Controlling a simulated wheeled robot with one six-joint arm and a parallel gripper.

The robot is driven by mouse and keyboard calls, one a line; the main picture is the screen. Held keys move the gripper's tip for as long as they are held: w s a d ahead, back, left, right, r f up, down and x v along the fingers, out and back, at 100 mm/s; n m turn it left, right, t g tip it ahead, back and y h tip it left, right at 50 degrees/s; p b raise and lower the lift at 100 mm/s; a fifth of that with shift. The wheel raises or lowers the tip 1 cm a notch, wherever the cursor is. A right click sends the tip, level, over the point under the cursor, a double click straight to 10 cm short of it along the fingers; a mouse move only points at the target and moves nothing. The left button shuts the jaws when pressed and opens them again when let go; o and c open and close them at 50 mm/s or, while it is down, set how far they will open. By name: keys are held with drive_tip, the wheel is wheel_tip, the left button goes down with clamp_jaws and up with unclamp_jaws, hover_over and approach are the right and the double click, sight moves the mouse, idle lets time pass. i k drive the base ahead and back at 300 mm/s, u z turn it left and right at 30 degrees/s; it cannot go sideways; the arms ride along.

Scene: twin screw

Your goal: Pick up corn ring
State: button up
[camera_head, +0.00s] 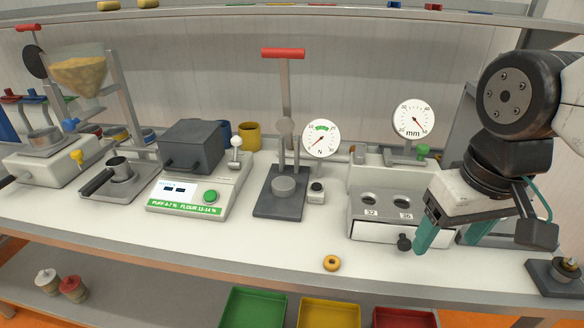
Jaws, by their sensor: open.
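The corn ring, a small golden-yellow ring (331,263), lies flat on the white bench top near the front edge, left of my gripper. My gripper (447,238) hangs at the right, with its two teal fingers apart and pointing down. It is apart from the ring, and nothing shows between the fingers. The left finger is in front of the right end of the grey gauge station.
The grey gauge station (384,229) with a round mm dial (413,119) stands behind and left of my gripper. A press with a red handle (283,54) stands behind the ring. Green (254,290), yellow and red bins sit below the bench's front edge. The bench around the ring is clear.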

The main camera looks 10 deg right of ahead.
sight(330, 268)
drive_tip(key=z, duration=0.55)
drive_tip(key=k, duration=1)
